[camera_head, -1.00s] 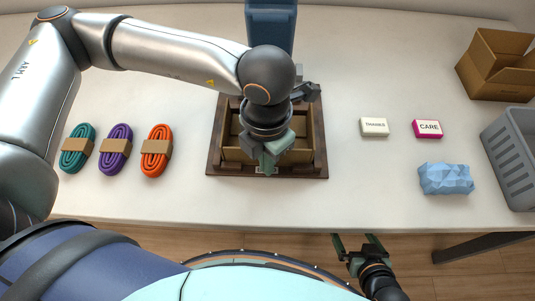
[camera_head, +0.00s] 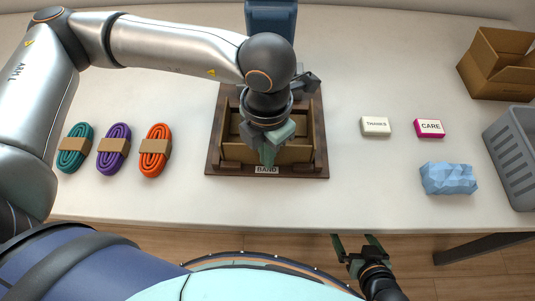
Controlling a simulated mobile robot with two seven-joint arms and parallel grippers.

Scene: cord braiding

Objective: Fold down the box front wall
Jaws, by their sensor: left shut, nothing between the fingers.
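The open cardboard box (camera_head: 296,153) sits in a dark brown wooden frame (camera_head: 216,160) at the middle of the table. A small label reading "BAND" (camera_head: 266,170) is on the frame's front edge. The box's front wall stands along the near side, partly hidden by my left gripper. My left gripper (camera_head: 268,160) is shut and empty, pointing down at the front wall; I cannot tell whether it touches it. My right gripper (camera_head: 357,240) is open and empty, low beyond the table's front edge.
Teal (camera_head: 75,148), purple (camera_head: 114,149) and orange (camera_head: 154,151) cord bundles lie left. A "THANKS" card (camera_head: 375,126), a "CARE" card (camera_head: 429,128) and crumpled blue paper (camera_head: 448,179) lie right. Another cardboard box (camera_head: 497,65) and a grey basket (camera_head: 512,155) stand far right.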

